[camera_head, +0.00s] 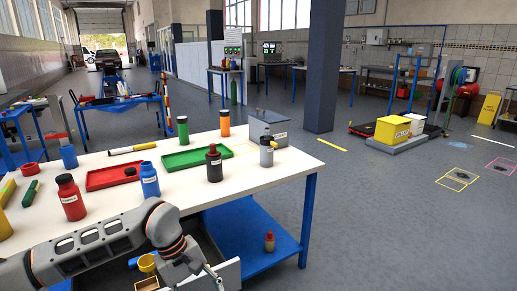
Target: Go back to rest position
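My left arm (105,245) comes in from the left, low in front of the white-topped workbench (240,180). Its wrist bends down, and my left gripper (208,279) is at the bottom edge, close to a white panel (229,272) that looks like an open drawer's front. The fingers are small and partly cut off, so I cannot tell whether they are open or shut, or touching the panel. My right gripper is not in view.
Bottles, including a red one (71,198) and a black one (214,163), and a green tray (185,159) stand on the bench. A yellow cup (147,264) sits below the arm. A blue pillar (322,65) stands behind. The floor (400,230) at right is mostly clear.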

